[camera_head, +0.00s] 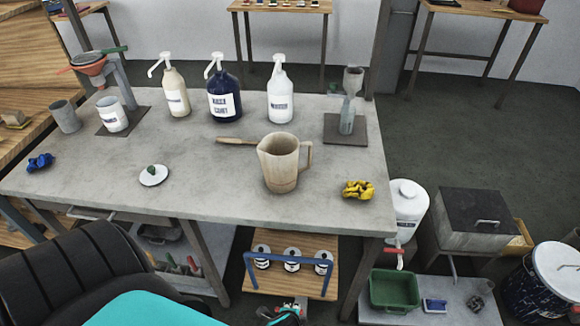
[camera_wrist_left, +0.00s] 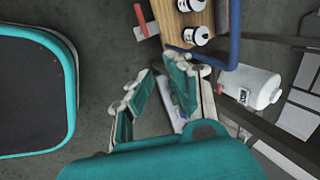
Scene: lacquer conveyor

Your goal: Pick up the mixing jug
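The mixing jug (camera_head: 281,165) is a beige, upright jug with its spout at the upper left and its handle on the right. It stands near the front of the grey worktable (camera_head: 215,180), right of centre. My left gripper (camera_wrist_left: 160,68) is open in the left wrist view, with nothing seen between its fingers. It is low, in front of the table and below its top, well apart from the jug. Part of it shows at the bottom edge of the head view (camera_head: 287,312). The jug is not in the wrist view. My right gripper is not in view.
A wooden stick (camera_head: 236,141) lies left of the jug, and a yellow crumpled cloth (camera_head: 358,189) lies right of it. Pump bottles (camera_head: 225,104) stand behind. A board with cans and a blue handle (camera_head: 290,265) sits below the tabletop. A white container (camera_head: 408,207) stands at the right.

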